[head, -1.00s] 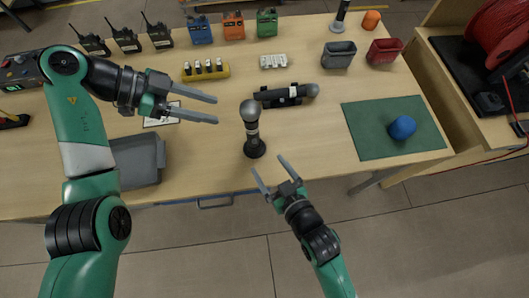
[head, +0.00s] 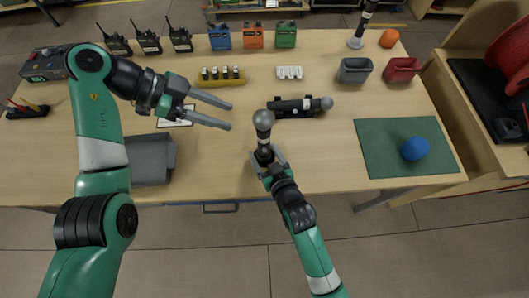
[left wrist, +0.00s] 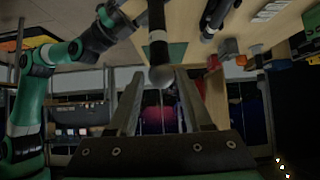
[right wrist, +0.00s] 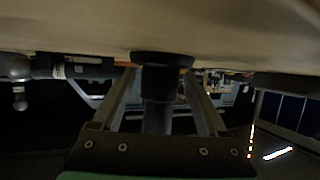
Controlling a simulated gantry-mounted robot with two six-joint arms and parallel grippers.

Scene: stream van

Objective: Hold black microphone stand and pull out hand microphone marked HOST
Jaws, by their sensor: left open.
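A black microphone stand stands upright near the table's front edge, with a hand microphone (head: 264,125) in its top. The microphone has a grey ball head and a white band whose lettering I cannot read. The microphone also shows upside down in the left wrist view (left wrist: 157,35). My right gripper (head: 263,158) is low at the stand, its fingers on either side. In the right wrist view, the stand's stem (right wrist: 158,95) is between the spread fingers, with gaps visible. My left gripper (head: 231,117) is open and empty, left of the microphone and apart from it.
A second microphone (head: 325,103) lies in a black holder behind the stand.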

